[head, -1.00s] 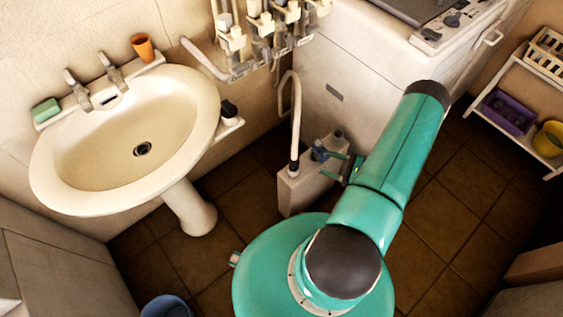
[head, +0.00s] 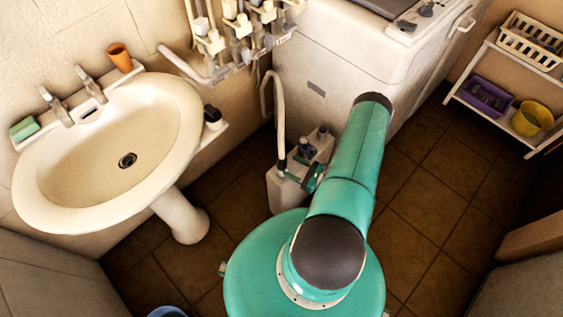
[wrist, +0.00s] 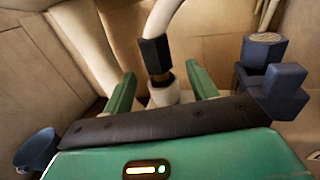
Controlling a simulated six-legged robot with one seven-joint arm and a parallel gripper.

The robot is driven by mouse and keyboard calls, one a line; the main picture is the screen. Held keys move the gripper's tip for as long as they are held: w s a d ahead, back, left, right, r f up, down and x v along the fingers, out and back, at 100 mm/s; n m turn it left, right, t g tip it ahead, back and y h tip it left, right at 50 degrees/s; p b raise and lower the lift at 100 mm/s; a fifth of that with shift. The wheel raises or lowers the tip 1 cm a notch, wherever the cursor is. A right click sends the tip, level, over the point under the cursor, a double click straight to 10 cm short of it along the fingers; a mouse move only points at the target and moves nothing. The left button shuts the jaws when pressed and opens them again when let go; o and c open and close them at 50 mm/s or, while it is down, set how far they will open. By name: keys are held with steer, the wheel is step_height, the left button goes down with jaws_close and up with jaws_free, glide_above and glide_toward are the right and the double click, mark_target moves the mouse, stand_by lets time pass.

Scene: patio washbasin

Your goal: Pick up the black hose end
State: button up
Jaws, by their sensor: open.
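The black hose end (head: 282,163) is on the lower tip of a pale, arched hose (head: 278,110). It stands at the top of a white container (head: 284,192) on the floor. In the wrist view the hose end (wrist: 155,56) is upright above a pale, round opening. My gripper (head: 294,170) is at the container's top, close to the hose end. In the wrist view the two green fingers of my gripper (wrist: 160,86) are apart, with the hose end seen in line with the gap. I cannot tell whether it is between the fingers or just beyond them.
Dark blue fittings (wrist: 275,80) stand close to the right finger. A washbasin (head: 60,195) is at left, a white machine (head: 330,75) behind the container. A shelf (head: 495,118) with baskets stands at right. The brown tiled floor (head: 430,225) at right is clear.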

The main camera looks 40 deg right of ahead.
mark_target(282, 162)
steer(key=x, duration=0.5)
steer(key=shift+w+a, duration=0.1)
steer(key=shift+a, duration=0.1)
steer(key=c, duration=1.1)
